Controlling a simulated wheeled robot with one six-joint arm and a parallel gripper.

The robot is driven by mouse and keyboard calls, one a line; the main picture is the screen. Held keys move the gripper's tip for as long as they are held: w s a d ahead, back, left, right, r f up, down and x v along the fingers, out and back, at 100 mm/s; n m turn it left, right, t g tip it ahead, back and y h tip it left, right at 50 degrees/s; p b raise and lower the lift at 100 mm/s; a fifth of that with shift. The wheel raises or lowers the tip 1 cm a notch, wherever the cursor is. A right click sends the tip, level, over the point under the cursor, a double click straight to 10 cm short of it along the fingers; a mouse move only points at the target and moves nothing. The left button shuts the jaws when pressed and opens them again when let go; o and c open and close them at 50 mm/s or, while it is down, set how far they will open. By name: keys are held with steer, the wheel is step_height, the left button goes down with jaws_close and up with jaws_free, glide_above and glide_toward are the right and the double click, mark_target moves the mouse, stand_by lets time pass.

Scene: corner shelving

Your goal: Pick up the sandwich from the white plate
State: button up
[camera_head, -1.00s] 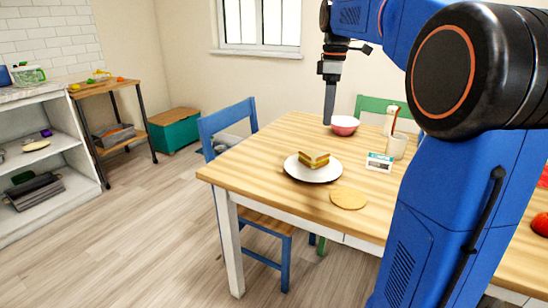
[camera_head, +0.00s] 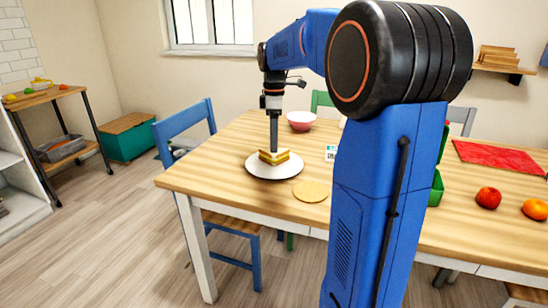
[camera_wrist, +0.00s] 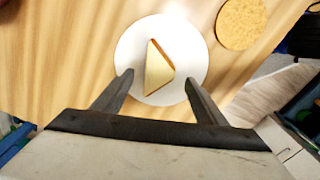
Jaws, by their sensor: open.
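The sandwich (camera_head: 274,156) is a cut wedge with pale bread and a yellowish filling. It rests on the white plate (camera_head: 258,171) near the table's left end. In the wrist view the sandwich (camera_wrist: 157,66) lies near the middle of the round plate (camera_wrist: 133,47). My gripper (camera_head: 274,148) points straight down over the sandwich. In the wrist view my gripper (camera_wrist: 158,84) is open and empty, with one finger on each side of the sandwich. The fingertips overlap the plate's near edge in that view. I cannot tell their exact height above it.
A round tan mat or flatbread (camera_head: 310,192) lies beside the plate, also in the wrist view (camera_wrist: 241,23). A pink bowl (camera_head: 301,121) and a small white box (camera_head: 331,153) stand behind. A blue chair (camera_head: 186,128) is at the left. A red apple (camera_head: 489,198) and orange (camera_head: 536,210) lie right.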

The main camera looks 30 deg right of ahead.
mark_target(274, 157)
steer(key=shift+f, duration=2.85)
steer(key=c, duration=0.7)
